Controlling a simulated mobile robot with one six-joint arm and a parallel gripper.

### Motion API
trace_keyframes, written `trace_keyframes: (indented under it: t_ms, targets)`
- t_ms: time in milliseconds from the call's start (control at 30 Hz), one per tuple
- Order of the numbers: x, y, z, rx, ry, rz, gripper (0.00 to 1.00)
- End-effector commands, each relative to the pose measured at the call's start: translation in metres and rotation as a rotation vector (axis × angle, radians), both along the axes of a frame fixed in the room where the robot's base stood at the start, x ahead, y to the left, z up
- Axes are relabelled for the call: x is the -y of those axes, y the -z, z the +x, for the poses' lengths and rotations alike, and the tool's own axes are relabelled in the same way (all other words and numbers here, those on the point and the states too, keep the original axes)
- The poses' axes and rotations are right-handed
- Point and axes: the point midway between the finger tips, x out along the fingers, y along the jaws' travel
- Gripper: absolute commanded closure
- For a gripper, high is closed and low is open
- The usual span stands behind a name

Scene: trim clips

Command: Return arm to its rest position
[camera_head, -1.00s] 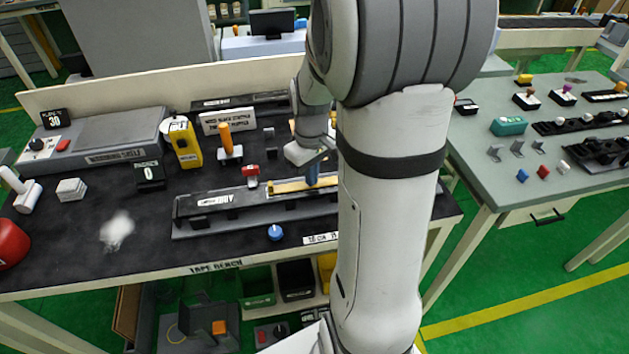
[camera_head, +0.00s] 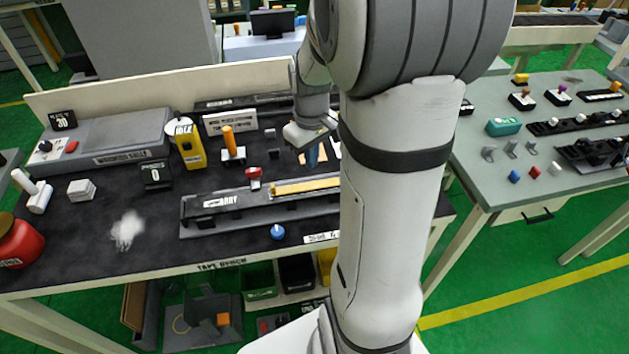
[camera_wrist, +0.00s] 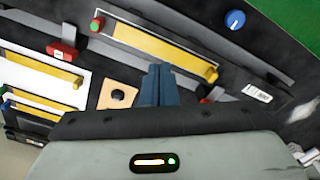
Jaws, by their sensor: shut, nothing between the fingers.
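My gripper (camera_head: 312,157) is above the dark tape bench (camera_head: 100,240), just behind the long fixture with the yellow strip (camera_head: 305,186). Its blue fingers are together and empty. In the wrist view the shut fingers (camera_wrist: 158,85) point towards the bench, with the yellow strip (camera_wrist: 150,50) beyond them. A gap shows between the fingertips and the fixture in the head view. My arm hides the right end of the fixture and part of the bench.
A red-handled clamp (camera_head: 254,178), an orange-handled tool (camera_head: 229,143) and a yellow holder (camera_head: 187,146) stand left of my gripper. A blue knob (camera_head: 277,231) is at the front. A second table (camera_head: 500,185) stands to the right.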

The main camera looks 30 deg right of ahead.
Motion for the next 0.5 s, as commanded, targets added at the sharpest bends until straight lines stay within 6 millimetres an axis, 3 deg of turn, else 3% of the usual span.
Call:
trace_keyframes:
  t_ms: [367,500]
  targets:
    - [-0.001,-0.001,-0.001,0.002,0.002,0.0,1.0]
    - [-0.016,-0.016,-0.01,0.032,0.02,-0.009,1.0]
